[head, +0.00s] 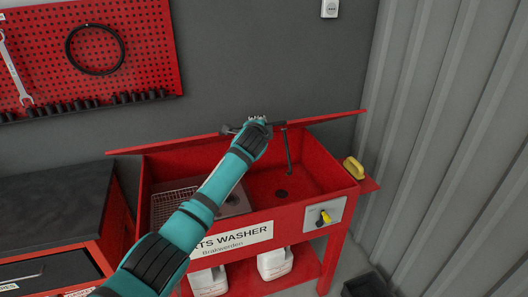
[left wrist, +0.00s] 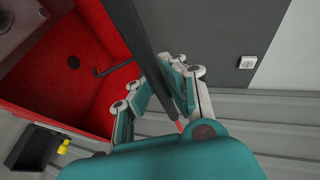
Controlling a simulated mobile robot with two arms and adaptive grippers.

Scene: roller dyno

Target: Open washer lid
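The red parts washer (head: 318,208) stands against the wall with its lid (head: 330,117) raised. I see the lid almost edge-on in the head view, above the open basin. My left gripper (head: 257,122) is at the middle of the lid's edge, by a dark handle (head: 228,130). In the left wrist view my gripper's fingers (left wrist: 160,85) lie close on both sides of a dark bar (left wrist: 147,35), which looks like the lid seen edge-on. The fingers look shut on it, though they hide the exact contact. My right gripper is not in view.
A thin dark spout (head: 288,150) rises in the basin. A yellow-handled brush (head: 353,168) lies on the right shelf, and a yellow-handled switch (head: 324,217) is on the front. A dark-topped cabinet (head: 55,200) stands left. A corrugated wall (head: 440,120) bounds the right.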

